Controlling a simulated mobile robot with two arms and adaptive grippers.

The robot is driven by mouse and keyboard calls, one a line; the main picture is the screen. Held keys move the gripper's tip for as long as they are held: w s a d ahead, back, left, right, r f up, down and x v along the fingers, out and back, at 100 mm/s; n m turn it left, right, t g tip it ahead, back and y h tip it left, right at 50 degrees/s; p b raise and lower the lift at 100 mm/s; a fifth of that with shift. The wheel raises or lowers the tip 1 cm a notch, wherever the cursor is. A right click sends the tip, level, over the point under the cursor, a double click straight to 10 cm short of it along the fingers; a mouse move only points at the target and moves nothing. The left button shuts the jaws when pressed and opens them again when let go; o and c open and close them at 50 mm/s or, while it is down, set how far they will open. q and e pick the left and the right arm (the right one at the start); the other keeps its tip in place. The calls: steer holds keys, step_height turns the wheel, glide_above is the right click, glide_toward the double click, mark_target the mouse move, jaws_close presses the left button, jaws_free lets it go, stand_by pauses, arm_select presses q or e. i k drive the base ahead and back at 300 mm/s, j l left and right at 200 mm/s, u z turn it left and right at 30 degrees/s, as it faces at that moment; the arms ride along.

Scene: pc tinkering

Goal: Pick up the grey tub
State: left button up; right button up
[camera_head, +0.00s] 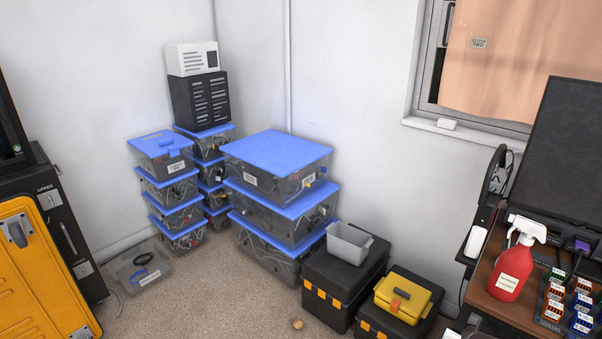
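A small grey tub (349,243), open at the top, sits on the lid of a black toolbox (338,283) with orange latches. It stands just right of the large stacked clear boxes with blue lids. Neither of my grippers is in view, and nothing touches the tub from above.
A yellow case (404,298) lies on a second black box to the right of the tub. A desk (508,308) with a red spray bottle (512,262) is at the right. Blue-lidded boxes (280,192) stand left. An orange case (38,268) is at far left. Carpet (215,300) is mostly clear in front.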

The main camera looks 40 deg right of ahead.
mark_target(345, 242)
steer(key=i+l+z, duration=0.2)
steer(key=i+z, duration=1.1)
steer(key=i+j+z, duration=0.25)
steer(key=z, duration=0.15)
steer(key=i, duration=0.05)
